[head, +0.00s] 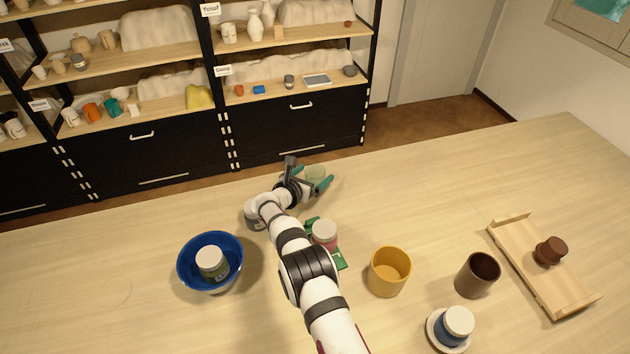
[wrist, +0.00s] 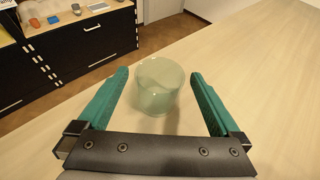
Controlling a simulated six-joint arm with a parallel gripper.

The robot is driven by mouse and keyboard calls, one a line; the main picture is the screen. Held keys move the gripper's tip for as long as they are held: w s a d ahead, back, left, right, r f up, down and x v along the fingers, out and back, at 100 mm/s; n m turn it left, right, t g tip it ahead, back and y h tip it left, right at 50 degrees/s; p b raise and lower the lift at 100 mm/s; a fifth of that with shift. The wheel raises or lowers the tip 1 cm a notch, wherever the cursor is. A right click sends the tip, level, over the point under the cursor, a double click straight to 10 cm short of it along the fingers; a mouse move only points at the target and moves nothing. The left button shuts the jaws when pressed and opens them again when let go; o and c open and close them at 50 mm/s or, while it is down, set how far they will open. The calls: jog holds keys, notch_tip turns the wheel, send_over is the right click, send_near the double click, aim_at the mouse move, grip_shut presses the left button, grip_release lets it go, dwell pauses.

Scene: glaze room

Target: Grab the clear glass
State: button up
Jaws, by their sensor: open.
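The clear glass (wrist: 158,88) is a see-through, slightly green cup standing upright on the table in the wrist view. It lies ahead of and between the two teal fingers of my gripper (wrist: 160,92), with a gap on each side. My gripper is open and holds nothing. In the head view the glass (head: 315,173) shows near the table's far edge, partly hidden by my gripper (head: 315,187).
A blue bowl (head: 183,268) holds a lidded jar (head: 212,262). A pink jar (head: 325,233) on a green thing, a yellow cup (head: 388,277), a brown cup (head: 478,276), a blue jar (head: 458,325) and a wooden tray (head: 575,304) stand nearer. The far right of the table is clear.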

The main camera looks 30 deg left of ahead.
jog(key=shift+c, duration=0.2)
jog(key=c, duration=1.5)
jog(key=shift+r, duration=0.1)
